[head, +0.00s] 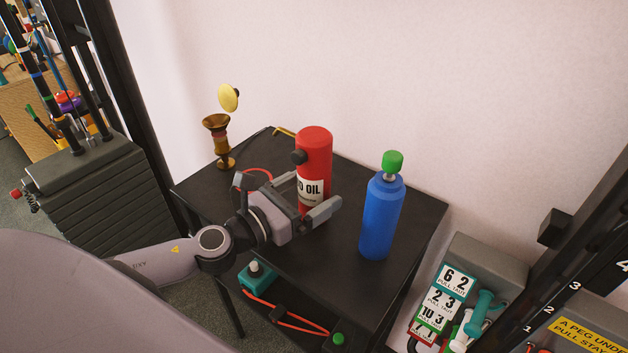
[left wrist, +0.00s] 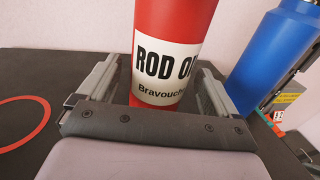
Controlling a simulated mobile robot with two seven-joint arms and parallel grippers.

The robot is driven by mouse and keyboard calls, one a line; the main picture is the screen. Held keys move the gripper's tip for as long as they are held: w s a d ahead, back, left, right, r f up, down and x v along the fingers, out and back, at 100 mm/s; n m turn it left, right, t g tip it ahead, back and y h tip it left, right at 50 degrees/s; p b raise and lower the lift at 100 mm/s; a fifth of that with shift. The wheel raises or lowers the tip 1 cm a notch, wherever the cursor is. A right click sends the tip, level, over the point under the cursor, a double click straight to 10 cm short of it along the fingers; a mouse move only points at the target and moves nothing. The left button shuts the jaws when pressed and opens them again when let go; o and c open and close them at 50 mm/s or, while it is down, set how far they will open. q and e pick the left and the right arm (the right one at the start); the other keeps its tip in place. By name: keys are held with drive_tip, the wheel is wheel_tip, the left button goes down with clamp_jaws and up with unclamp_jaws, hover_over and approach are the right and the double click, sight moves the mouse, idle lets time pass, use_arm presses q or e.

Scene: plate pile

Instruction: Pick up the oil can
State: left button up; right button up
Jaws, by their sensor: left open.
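The oil can (head: 314,155) is a red cylinder with a white label reading "OIL" and a dark knob on its side. It stands upright on the black table. In the left wrist view the red can (left wrist: 172,25) with its "ROD O…" label rises between the two fingers. My left gripper (head: 312,200) is open, with one finger on each side of the can's lower part. Gaps show beside the can in the wrist view, so the fingers look apart from it. The can's base is hidden behind the gripper. My right gripper is not in view.
A blue bottle (head: 381,217) with a green cap stands to the right on the same black table (head: 425,205). A brass goblet-like piece (head: 217,140) stands at the back left. A pale wall rises behind.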

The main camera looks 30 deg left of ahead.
use_arm(q)
drive_tip(key=shift+x, duration=1.5)
drive_tip(key=shift+c, duration=0.3)
drive_tip(key=c, duration=1)
drive_tip(key=shift+r, duration=0.1)
drive_tip(key=c, duration=0.4)
